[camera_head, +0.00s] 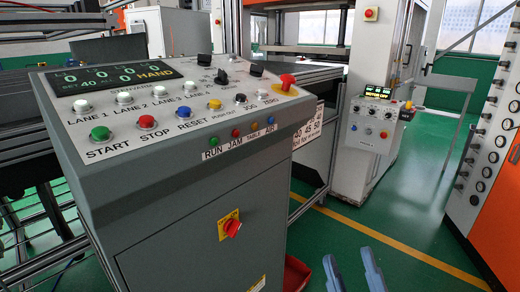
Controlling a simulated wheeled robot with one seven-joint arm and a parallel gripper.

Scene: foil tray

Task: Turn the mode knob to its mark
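A grey control console (190,190) stands at left with a sloped white top panel. Its panel carries three black selector knobs: a left one (205,59), a lower middle one (222,77) and a right one (257,70). Their labels are too small to read, so I cannot tell which is the mode knob or where its mark is. The dark display (115,77) shows green digits and the word HAND. My gripper (347,256) shows as two blue-grey fingers at the bottom edge, set apart with nothing between them. It is right of the console, well below the knobs, touching nothing.
A red mushroom button (287,82) sits at the panel's right corner, near several push buttons. A red rotary switch (232,228) on yellow sticks out of the console front. A white machine cabinet (362,150) stands behind; an orange machine (495,190) at right. Green floor between is clear.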

